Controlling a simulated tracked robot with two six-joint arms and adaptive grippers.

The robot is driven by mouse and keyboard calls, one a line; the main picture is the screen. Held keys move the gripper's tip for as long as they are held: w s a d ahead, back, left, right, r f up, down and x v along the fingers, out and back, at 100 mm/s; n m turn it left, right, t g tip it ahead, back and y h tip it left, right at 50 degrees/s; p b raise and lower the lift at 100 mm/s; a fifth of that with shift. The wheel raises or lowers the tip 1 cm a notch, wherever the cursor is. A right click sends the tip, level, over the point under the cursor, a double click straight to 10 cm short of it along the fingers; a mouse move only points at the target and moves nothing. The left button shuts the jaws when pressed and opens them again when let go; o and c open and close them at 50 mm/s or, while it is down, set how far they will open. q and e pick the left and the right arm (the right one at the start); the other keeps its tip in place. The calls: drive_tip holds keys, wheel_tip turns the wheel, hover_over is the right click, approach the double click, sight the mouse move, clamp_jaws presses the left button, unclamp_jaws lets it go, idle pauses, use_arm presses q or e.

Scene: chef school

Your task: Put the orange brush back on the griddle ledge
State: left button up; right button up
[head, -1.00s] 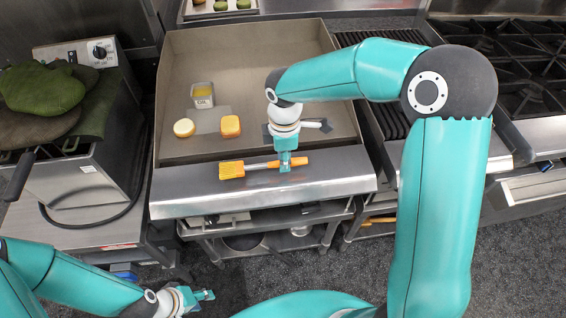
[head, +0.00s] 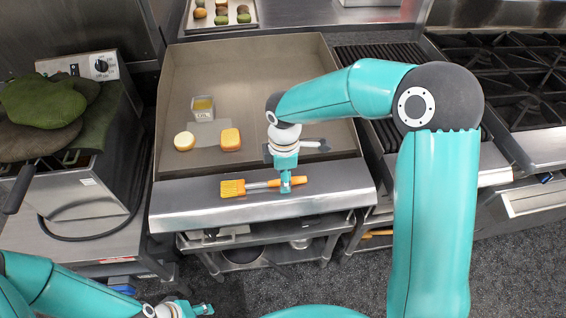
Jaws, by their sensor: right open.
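The orange brush (head: 233,188) lies lengthwise along the steel griddle ledge (head: 340,190) at the front of the griddle, bristles to the left and handle to the right. It appears to rest on the ledge. My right gripper (head: 286,185) is open and points down at the brush's handle end, with its fingers still around or right beside the handle. The fingers hide a little of the handle. My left gripper (head: 202,309) is low at the bottom edge, well away from the brush; its jaws are too small to read.
The griddle plate (head: 260,80) holds an oil container (head: 203,108), a round pale-topped item (head: 184,141) and a yellow-orange block (head: 231,139) behind the brush. The ledge's left part is clear.

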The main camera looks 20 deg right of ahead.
wheel_tip(320, 180, up, 11)
drive_tip(key=shift+r, duration=0.2)
idle(0.6)
